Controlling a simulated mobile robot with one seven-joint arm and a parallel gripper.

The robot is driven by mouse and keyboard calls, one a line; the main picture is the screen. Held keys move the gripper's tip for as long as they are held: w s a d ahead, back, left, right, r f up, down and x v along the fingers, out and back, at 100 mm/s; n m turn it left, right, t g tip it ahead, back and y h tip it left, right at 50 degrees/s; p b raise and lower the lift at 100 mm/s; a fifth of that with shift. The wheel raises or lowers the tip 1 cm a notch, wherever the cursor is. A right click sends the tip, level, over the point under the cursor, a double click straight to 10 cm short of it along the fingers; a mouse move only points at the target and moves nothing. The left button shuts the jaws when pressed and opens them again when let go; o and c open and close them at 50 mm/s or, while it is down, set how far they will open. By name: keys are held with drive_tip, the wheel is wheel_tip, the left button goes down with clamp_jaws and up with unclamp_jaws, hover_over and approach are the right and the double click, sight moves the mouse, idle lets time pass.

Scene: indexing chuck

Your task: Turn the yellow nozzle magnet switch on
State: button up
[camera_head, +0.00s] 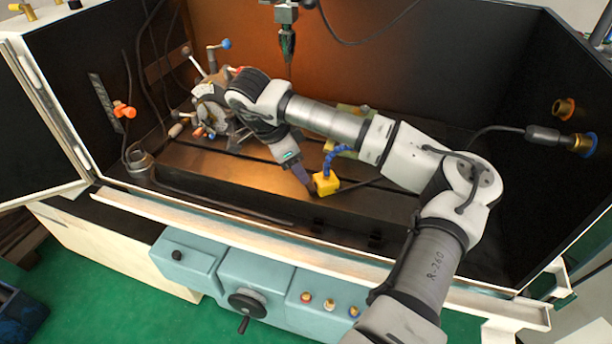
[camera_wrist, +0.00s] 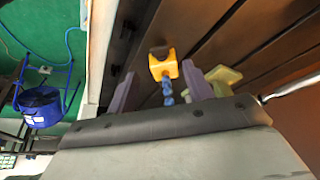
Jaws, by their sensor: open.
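The yellow nozzle magnet (camera_head: 327,184) is a small block on the dark machine bed, with a blue segmented hose (camera_head: 331,160) rising from it. My gripper (camera_head: 306,181) points down just left of the block in the head view. In the wrist view, the yellow block (camera_wrist: 163,68) shows between and beyond my two purple fingers (camera_wrist: 158,76). A dark brown knob-like part (camera_wrist: 160,51) is on its far side, and the blue hose (camera_wrist: 167,90) is on its near side. My gripper is open, with nothing visibly held. Contact between finger and block cannot be told.
The indexing chuck (camera_head: 212,108) with its levers stands at the left of the bed. A drill-like spindle (camera_head: 287,42) hangs above. A yellowish piece (camera_wrist: 222,78) lies right of my fingers in the wrist view. The enclosure's front rail (camera_head: 230,232) borders the bed.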

sight(310, 186)
drive_tip(key=shift+p+x, duration=0.65)
drive_tip(key=shift+x, duration=2.55)
drive_tip(key=c, duration=1)
